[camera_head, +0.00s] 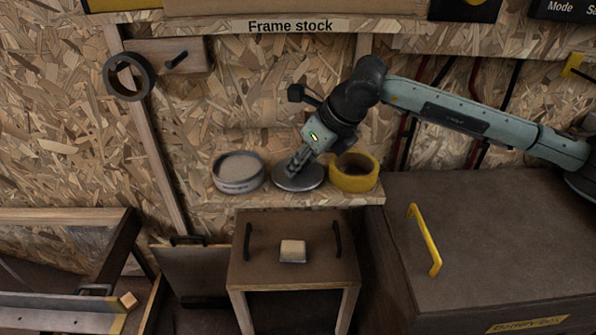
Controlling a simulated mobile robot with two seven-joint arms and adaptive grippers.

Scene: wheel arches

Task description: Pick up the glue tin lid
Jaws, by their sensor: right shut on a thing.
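The glue tin lid (300,181) is a round grey metal disc on the small chipboard shelf in the head view. It sits between a grey open tin (238,172) on its left and a yellow roll (355,171) on its right. My right gripper (294,170) reaches down from above, its fingers shut on the lid near its middle. The fingers hide part of the lid, and I cannot tell whether it is clear of the shelf. My left gripper is not in view.
Below the shelf stands a brown box (260,268) with two dark handles and a small pale block (292,251) on top. A large battery box (490,240) with a yellow handle (424,240) fills the right. A black ring (151,77) hangs on the wall.

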